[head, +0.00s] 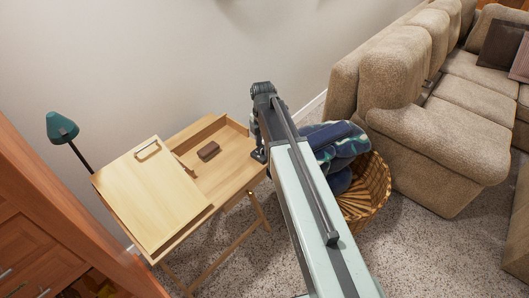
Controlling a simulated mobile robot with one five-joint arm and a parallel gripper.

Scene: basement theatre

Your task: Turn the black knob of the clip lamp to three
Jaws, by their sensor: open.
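A lamp with a teal shade (61,127) and a thin dark stem stands at the left edge of a light wooden desk (232,165). I take it for the clip lamp. Its black knob cannot be made out; the lower stem is hidden behind the desk's raised lid. My gripper (259,156) hangs below the far end of my arm, near the desk's right edge. It looks small and dark here, open and with nothing seen in it. It is well to the right of the lamp, across the desk.
The tilted lid (150,195) covers the desk's left part. A wicker basket (368,196) with dark blue cloth stands right of my arm, before a beige sofa (425,135). A reddish wooden cabinet (60,225) fills the left.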

